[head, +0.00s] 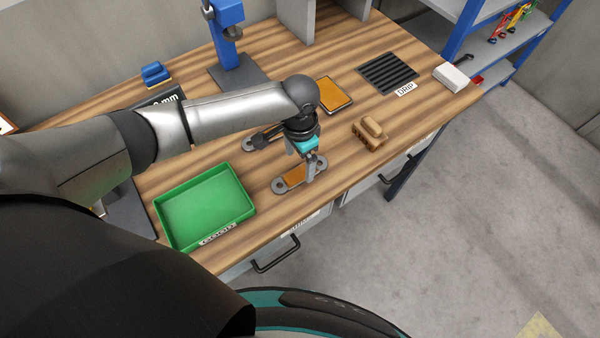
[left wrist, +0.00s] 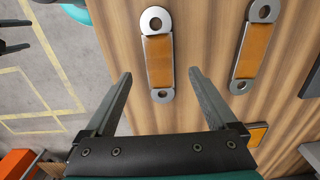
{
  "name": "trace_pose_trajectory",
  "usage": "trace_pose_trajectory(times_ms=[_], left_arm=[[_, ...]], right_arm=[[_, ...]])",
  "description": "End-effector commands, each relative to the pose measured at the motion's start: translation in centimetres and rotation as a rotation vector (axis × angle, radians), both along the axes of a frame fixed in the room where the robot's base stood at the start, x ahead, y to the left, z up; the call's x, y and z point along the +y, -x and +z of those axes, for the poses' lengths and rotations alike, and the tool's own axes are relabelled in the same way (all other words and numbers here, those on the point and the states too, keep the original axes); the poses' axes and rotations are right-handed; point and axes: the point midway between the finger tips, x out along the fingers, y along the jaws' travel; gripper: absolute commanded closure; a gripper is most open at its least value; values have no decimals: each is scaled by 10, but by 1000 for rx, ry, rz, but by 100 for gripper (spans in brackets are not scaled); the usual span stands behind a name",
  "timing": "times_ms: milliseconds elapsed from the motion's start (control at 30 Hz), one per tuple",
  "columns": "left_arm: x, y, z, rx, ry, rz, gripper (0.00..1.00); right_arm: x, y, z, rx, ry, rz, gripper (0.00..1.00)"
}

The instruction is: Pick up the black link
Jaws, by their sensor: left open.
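A link with an orange middle and grey ring ends (head: 296,177) lies nearer the front edge. My left gripper (head: 311,166) points down over this nearer link, open and empty. In the left wrist view, the nearer link (left wrist: 158,55) shows between and beyond the open fingers (left wrist: 160,80). A second link (left wrist: 252,48) to its right also shows an orange middle there; no link there looks plainly black.
A green tray (head: 206,207) sits at the front left of the bench. A wooden block (head: 370,132), an orange pad (head: 335,93) and a black grate (head: 388,73) lie to the right. A blue press (head: 229,35) stands behind. Drawer handles stick out in front.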

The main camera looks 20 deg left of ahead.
Motion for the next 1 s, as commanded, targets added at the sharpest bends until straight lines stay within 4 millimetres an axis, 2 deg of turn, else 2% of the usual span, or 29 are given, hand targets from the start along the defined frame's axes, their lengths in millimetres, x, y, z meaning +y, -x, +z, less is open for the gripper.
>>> trace_pose_trajectory(times_ms=[300, 633, 1000], left_arm=[[-1, 0, -41, 2, -2, 0, 9], [-1, 0, -45, 1, -1, -1, 10], [-1, 0, -44, 1, -1, -1, 52]], right_arm=[[-1, 7, -5, 11, 1, 0, 8], [-2, 12, -5, 21, 3, -1, 8], [-3, 12, -5, 21, 5, -1, 8]])
